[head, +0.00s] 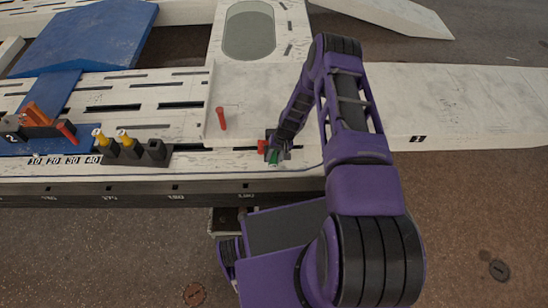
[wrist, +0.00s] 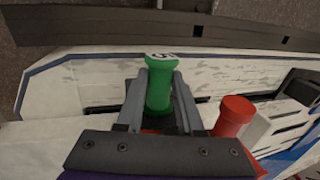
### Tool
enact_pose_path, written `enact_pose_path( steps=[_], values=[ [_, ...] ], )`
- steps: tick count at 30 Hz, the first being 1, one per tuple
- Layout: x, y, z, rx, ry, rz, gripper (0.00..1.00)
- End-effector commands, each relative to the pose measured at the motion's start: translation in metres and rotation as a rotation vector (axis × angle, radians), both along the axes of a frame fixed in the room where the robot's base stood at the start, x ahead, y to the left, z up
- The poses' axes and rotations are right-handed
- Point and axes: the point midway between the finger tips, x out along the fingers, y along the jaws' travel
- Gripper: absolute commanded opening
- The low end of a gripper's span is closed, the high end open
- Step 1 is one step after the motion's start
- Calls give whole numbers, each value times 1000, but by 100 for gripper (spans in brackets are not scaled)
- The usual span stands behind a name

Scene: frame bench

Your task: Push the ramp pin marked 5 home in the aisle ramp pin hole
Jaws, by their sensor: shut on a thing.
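The green ramp pin (wrist: 159,92) is between the two fingers of my gripper (wrist: 160,95) in the wrist view. A dark mark, which looks like a 5, shows on its pale end face. In the head view my gripper (head: 278,150) is low at the bench's front edge, with a bit of the green pin (head: 273,158) showing below it. A red part (head: 262,146) is just left of the gripper. The aisle ramp pin hole cannot be made out; my gripper and arm cover that area. Whether the pin is in a hole cannot be told.
Black holders with yellow-topped pieces (head: 123,143), an orange tool (head: 42,118) and a blue ramp (head: 85,38) are further left. In the wrist view a red cylinder (wrist: 235,115) stands close right of my fingers.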

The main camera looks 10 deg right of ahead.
Motion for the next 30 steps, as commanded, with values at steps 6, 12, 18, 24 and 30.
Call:
enact_pose_path(
  steps=[6,12,18,24,30],
  values=[
    [2,0,0,0,-2,0,0],
    [4,-1,0,-1,-4,-1,40],
    [3,-1,0,0,-2,0,71],
    [3,0,0,0,-1,0,71],
    [2,-3,10,0,-1,0,71]
  ],
)
